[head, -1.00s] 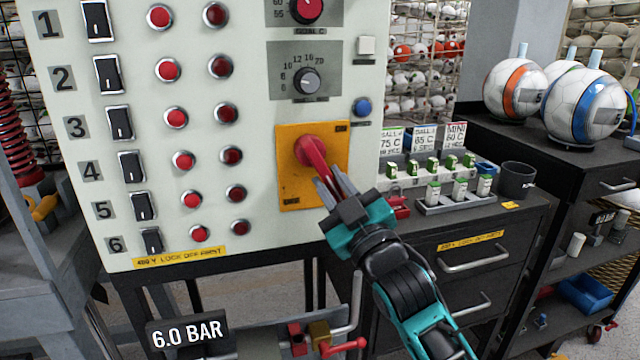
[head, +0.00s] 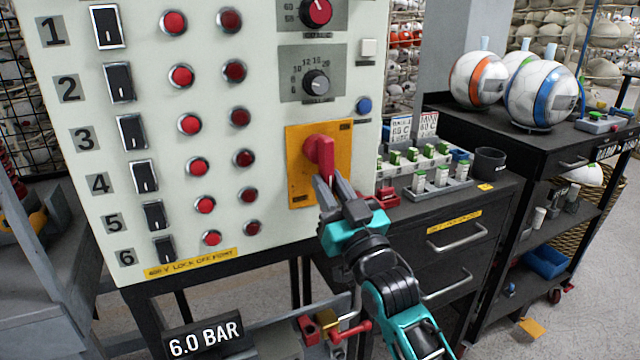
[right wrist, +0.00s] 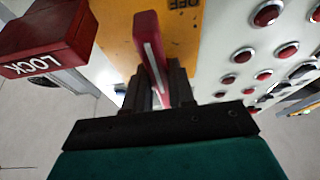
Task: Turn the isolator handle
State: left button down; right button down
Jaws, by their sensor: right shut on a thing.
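The red isolator handle (head: 322,154) sits on a yellow plate (head: 341,145) at the lower right of the pale control panel. It points down and slightly right in the head view. My right gripper (head: 328,186) is shut on the lower end of the handle, with one finger on each side. In the right wrist view the handle (right wrist: 150,55) runs between the two dark fingers (right wrist: 160,90), and the plate behind it (right wrist: 185,25) shows the word OFF. My left gripper is not in view.
A red LOCK block (right wrist: 45,40) is close beside the plate in the right wrist view. Rows of black switches and red buttons (head: 190,124) fill the panel's left. A dark drawer cabinet (head: 450,235) with small bottles stands right of the arm. A red-handled valve (head: 350,330) is below.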

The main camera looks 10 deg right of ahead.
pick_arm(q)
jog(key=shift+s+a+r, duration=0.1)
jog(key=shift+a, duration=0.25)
pick_arm(e)
jog(key=shift+a+m, duration=0.1)
jog(key=shift+m, duration=0.2)
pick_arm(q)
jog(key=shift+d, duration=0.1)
pick_arm(e)
jog(key=c, duration=1)
grip_release()
jog(key=shift+c, duration=0.2)
pick_arm(q)
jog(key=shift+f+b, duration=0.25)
jog(key=shift+b, duration=0.1)
pick_arm(e)
jog(key=v, duration=1.3)
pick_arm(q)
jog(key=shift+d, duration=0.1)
pick_arm(e)
jog(key=shift+a, duration=0.15)
